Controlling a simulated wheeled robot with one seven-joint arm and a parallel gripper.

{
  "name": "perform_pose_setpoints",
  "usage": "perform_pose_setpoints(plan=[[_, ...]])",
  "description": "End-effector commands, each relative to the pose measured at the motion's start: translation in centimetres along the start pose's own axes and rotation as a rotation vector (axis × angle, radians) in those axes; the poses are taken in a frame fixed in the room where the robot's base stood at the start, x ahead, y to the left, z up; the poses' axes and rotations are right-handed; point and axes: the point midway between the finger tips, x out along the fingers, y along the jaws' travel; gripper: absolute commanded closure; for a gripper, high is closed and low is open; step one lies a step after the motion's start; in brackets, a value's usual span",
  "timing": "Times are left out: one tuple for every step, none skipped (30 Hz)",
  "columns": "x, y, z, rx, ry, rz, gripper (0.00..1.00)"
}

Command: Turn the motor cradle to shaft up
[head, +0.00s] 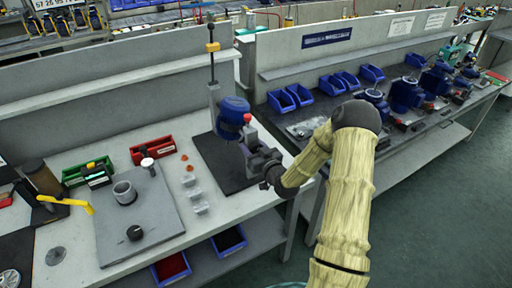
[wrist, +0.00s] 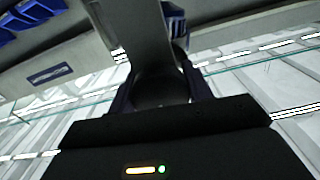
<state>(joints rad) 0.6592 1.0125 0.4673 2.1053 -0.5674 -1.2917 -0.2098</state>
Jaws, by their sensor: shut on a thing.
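The motor cradle (head: 249,132) stands on a dark mat at the right end of the near bench. A blue motor (head: 234,110) sits in it and looks tilted; I cannot make out its shaft. My gripper (head: 256,145) reaches in from the right and is shut on the cradle's grey part, just below the motor. In the wrist view a grey bar of the cradle (wrist: 152,35) runs down between the dark fingers (wrist: 160,92). A blue finned bit of the motor (wrist: 175,22) shows behind it. The exact contact is hidden by the fingers.
A tall grey post (head: 212,95) rises behind the motor, below a hanging yellow-and-black tool (head: 212,46). Left are a grey plate (head: 150,225), red bin (head: 153,149) and green bin (head: 88,171). The right bench (head: 330,150) holds blue bins and motors.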

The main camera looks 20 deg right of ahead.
Motion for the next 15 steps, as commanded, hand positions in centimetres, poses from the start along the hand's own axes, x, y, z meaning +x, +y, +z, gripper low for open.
perform_pose_setpoints(plan=[[-0.01,-0.02,0.02,0.000,0.000,-0.001,0.91],[-0.01,-0.02,0.02,0.000,0.000,-0.001,0.91],[-0.01,-0.01,0.03,0.000,0.000,-0.001,0.44],[-0.01,-0.01,0.03,0.000,-0.001,-0.001,0.38],[-0.01,-0.01,0.02,-0.001,0.000,-0.001,0.32],[-0.02,0.01,0.02,-0.001,0.000,0.000,0.28],[-0.03,0.04,0.02,-0.001,0.000,0.000,0.28],[-0.03,0.05,0.02,-0.001,0.000,0.001,0.28],[-0.03,0.06,0.01,-0.001,0.000,0.001,0.28],[-0.03,0.06,0.01,-0.001,0.000,0.001,0.28],[-0.03,0.06,0.01,-0.001,0.000,0.001,0.28],[-0.03,0.07,0.01,-0.001,0.000,0.001,0.28],[-0.04,0.07,0.01,-0.001,0.000,0.001,0.28],[-0.06,0.07,0.01,-0.001,0.000,0.001,0.28],[-0.14,0.08,0.03,-0.001,0.000,0.001,0.28]])
